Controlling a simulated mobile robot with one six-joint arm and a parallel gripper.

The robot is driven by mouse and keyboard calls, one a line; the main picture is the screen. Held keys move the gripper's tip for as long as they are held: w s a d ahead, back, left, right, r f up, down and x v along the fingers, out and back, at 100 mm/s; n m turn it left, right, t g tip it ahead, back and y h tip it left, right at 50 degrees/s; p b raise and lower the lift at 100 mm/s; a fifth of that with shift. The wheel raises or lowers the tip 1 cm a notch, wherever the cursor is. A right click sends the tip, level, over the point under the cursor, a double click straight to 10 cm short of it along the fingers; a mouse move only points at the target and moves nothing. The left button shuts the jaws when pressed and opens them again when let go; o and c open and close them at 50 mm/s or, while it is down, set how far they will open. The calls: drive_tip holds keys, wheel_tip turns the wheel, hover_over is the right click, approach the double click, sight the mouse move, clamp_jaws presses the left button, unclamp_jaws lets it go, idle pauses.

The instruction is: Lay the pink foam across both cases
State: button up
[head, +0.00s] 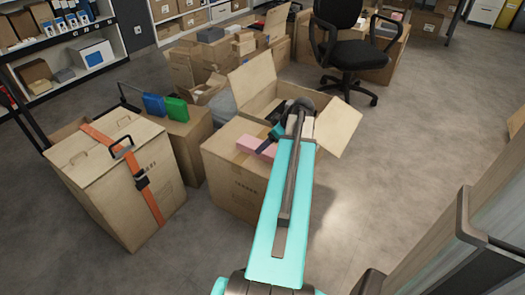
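A pink foam block (247,143) lies on top of a closed carton (228,172) in the middle of the head view. My gripper (262,147) is at the foam, with a dark finger crossing over it. Whether it grips the foam or only hovers over it, I cannot tell; my own arm hides part of this spot. A blue case (154,105) and a green case (176,109) stand side by side on another carton (190,140) to the left, with a small gap between them.
A tall carton with an orange strap (125,185) stands at the front left. An open carton (255,85) with raised flaps is behind the foam's carton. An office chair (350,50) and several cartons stand farther back.

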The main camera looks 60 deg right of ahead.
drive_tip(key=shift+w+f, duration=0.1)
drive_tip(key=shift+b+x, duration=1.05)
drive_tip(key=shift+x, duration=1.45)
drive_tip(key=c, duration=1.2)
drive_tip(key=shift+c, duration=0.2)
